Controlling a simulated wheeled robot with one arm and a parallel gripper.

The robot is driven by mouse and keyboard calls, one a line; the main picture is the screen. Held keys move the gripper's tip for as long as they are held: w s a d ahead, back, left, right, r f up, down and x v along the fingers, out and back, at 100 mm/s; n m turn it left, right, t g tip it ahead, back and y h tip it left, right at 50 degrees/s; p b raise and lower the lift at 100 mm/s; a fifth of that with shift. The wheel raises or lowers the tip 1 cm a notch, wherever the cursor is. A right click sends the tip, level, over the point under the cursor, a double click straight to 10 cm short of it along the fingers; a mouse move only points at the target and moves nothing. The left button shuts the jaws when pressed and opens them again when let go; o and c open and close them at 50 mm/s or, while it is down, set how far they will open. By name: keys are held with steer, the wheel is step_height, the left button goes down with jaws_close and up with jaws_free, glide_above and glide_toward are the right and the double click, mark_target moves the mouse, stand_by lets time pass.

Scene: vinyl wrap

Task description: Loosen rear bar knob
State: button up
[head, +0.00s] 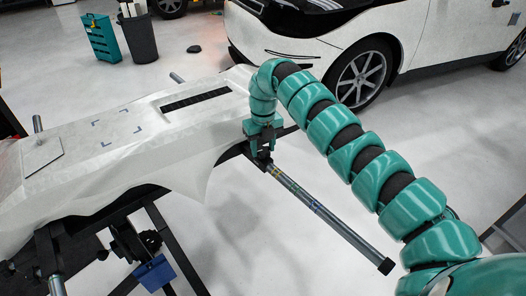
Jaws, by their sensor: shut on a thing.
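My gripper (262,152) points down at the right edge of the work stand, at the inner end of a grey bar (335,224). Its jaws are shut on a small dark part there, which I take to be the rear bar knob; the fingers hide most of it. The bar slants down to the right, has coloured marks along it and ends in a black cap (386,266). My teal segmented arm arches in from the lower right, above the bar.
A white-covered panel (110,150) lies on the stand, its sheet hanging over the edge. Dark stand legs and a blue piece (153,272) are below. A white car (345,45), a black bin (138,38) and a teal case (101,38) stand behind. Floor around the bar is clear.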

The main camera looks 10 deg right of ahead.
mark_target(263, 150)
stand_by(0.4)
steer(key=o, duration=1)
steer(key=shift+r+p, duration=2.8)
steer(key=shift+r, duration=5.9)
